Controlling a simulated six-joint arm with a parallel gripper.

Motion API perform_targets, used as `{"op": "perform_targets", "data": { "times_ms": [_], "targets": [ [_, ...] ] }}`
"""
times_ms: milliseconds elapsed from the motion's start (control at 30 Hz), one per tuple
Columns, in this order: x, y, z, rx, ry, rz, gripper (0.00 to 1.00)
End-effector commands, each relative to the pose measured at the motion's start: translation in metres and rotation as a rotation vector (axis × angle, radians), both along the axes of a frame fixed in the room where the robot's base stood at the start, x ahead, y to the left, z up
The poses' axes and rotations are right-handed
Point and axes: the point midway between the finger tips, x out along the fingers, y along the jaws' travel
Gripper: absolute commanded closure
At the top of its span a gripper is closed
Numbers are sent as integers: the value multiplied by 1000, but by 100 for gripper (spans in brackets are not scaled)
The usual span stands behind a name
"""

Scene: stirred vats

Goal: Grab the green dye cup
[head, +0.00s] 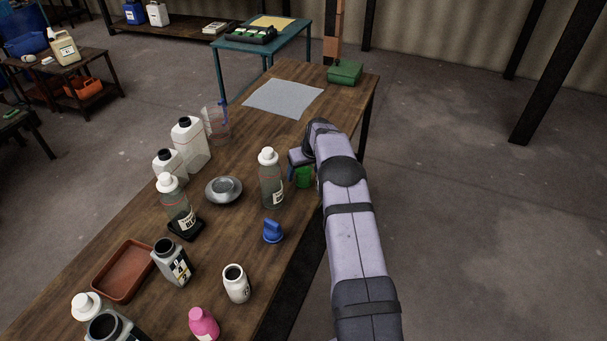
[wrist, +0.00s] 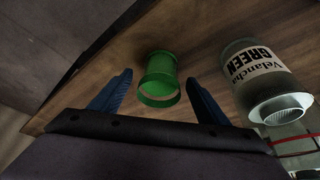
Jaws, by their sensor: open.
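The green dye cup (head: 303,176) stands on the wooden table near its right edge, partly hidden by my arm in the head view. In the wrist view the green cup (wrist: 160,80) is ahead of and between the two blue fingers of my gripper (wrist: 158,97). The fingers are apart and open, one on each side, and I see no contact with the cup. In the head view only a bit of a blue finger (head: 291,173) shows beside the cup.
A bottle labelled GREEN (wrist: 255,75) stands close beside the cup; it also shows in the head view (head: 271,180). A blue object (head: 273,231), a metal dish (head: 223,190) and a white jar (head: 236,284) are nearby. A grey sheet (head: 283,98) lies at the far end.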

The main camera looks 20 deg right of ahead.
Motion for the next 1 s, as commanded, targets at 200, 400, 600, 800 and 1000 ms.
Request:
{"op": "perform_targets", "data": {
  "times_ms": [200, 400, 600, 800, 1000],
  "targets": [
    [0, 0, 0, 0, 0, 0, 38],
    [0, 0, 0, 0, 0, 0, 79],
    [0, 0, 1, 0, -1, 0, 79],
    [1, 0, 10, -1, -3, 1, 79],
    [1, -1, 38, -3, -6, 1, 79]
  ]
}}
